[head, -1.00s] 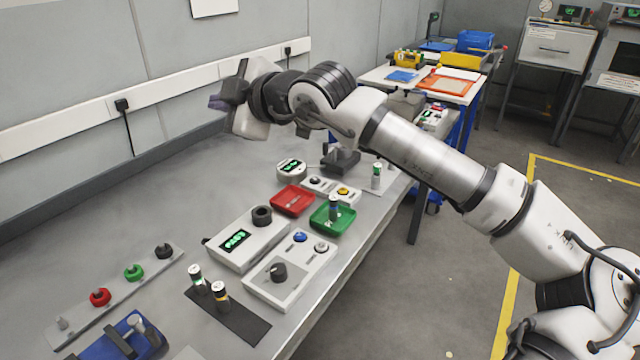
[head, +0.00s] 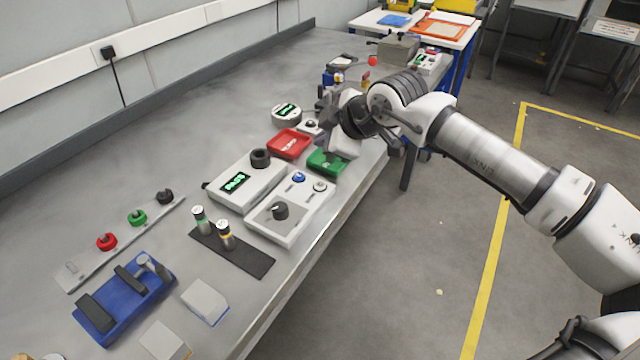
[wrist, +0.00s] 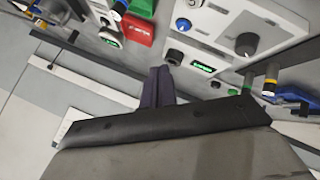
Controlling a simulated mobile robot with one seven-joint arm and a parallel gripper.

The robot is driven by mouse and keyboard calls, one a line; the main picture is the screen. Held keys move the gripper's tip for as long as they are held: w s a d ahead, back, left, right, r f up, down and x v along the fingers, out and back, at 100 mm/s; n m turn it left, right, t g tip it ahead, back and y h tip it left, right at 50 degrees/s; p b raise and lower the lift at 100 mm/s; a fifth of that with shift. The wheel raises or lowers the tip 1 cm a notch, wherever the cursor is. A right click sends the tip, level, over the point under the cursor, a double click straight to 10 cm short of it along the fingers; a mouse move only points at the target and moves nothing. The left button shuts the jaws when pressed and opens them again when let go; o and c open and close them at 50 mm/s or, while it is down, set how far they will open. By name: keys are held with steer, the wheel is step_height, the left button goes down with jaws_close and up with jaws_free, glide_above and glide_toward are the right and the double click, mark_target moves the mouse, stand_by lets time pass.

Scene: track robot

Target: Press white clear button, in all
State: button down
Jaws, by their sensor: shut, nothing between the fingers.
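The white button (head: 320,186) is a small pale cap on the control box (head: 262,226), beside a blue button (head: 299,177) and above a large black knob (head: 280,211). In the wrist view the pale button (wrist: 194,3) is at the top edge, with the blue button (wrist: 183,25) just below it. My gripper (wrist: 159,72) is shut and empty; its dark fingers lie in front of the display box (wrist: 225,75), apart from the buttons. In the head view my wrist is over the bench beyond the trays, and my fingertips are hard to make out.
A red tray (head: 289,143) and a green tray (head: 327,162) lie behind the control box. A meter with a green display (head: 236,181) is to its left. Two upright cylinders (head: 225,235) stand on a dark mat (head: 250,260) in front.

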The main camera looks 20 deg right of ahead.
mark_target(324, 187)
steer(key=shift+f, duration=0.1)
step_height(324, 187, down, 8)
steer(key=b, duration=0.4)
steer(key=shift+f+b, duration=0.25)
steer(key=shift+b, duration=0.5)
steer(key=shift+f, duration=0.2)
stand_by(1.3)
steer(key=shift+f+b, duration=0.3)
steer(key=shift+b, duration=0.55)
steer(key=shift+f+b, duration=0.35)
steer(key=shift+b, duration=0.3)
stand_by(0.4)
steer(key=shift+r, duration=0.8)
steer(key=shift+r, duration=0.1)
